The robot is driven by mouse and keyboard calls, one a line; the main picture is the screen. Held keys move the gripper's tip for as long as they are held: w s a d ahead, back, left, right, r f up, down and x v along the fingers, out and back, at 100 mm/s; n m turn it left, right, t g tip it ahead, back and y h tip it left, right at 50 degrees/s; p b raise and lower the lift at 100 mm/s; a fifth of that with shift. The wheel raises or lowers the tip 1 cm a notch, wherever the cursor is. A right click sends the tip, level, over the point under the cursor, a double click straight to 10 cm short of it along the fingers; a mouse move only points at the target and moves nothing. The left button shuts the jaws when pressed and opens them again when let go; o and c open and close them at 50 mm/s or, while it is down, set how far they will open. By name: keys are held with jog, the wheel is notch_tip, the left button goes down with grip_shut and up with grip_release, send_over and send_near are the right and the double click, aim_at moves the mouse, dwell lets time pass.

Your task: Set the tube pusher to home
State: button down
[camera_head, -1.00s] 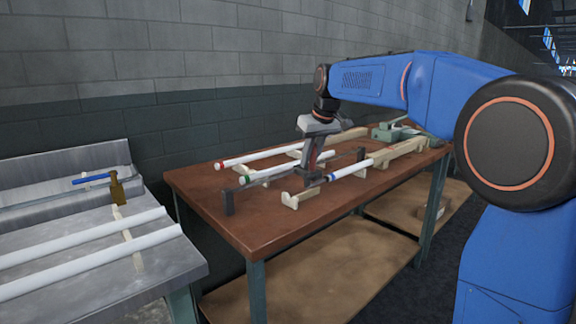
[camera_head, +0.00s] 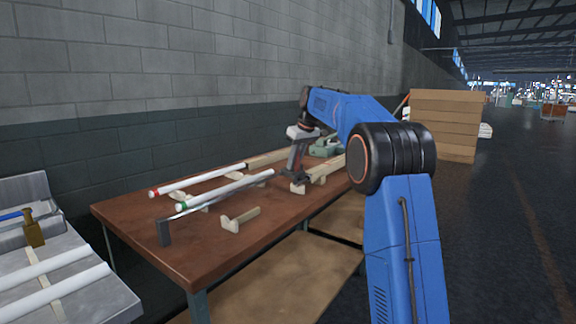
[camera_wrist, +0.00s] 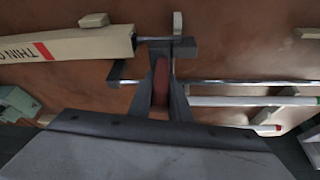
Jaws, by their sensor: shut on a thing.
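The tube pusher's reddish handle (camera_wrist: 160,84) sits between the fingers of my gripper (camera_wrist: 160,92), which is shut on it. Dark parts of the pusher (camera_wrist: 121,74) show around the fingers. A steel guide rail (camera_wrist: 245,82) runs to the right there, and a thinner rod points left at the cream sleeve lettered "THIN" (camera_wrist: 70,46). In the head view my gripper (camera_head: 296,180) is low over the table, by the near end of the front sleeve (camera_head: 324,167). The rail's dark end post (camera_head: 164,234) stands at the table's near left. My fingers hide much of the pusher.
White tubes with a red end (camera_head: 200,180) and a green end (camera_head: 228,188) lie on the brown table (camera_head: 215,247). A bare cream support (camera_head: 240,219) stands in front. A grey bench (camera_head: 75,299) with white tubes is at left. The floor at right is clear.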

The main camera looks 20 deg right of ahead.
jog(key=shift+w+d, duration=0.2)
jog(key=c, duration=1.6)
grip_release()
jog(key=shift+c, duration=0.2)
jog(key=v, duration=1.7)
jog(key=shift+s+r, duration=0.15)
jog(key=shift+s, duration=0.05)
jog(key=shift+s, duration=0.1)
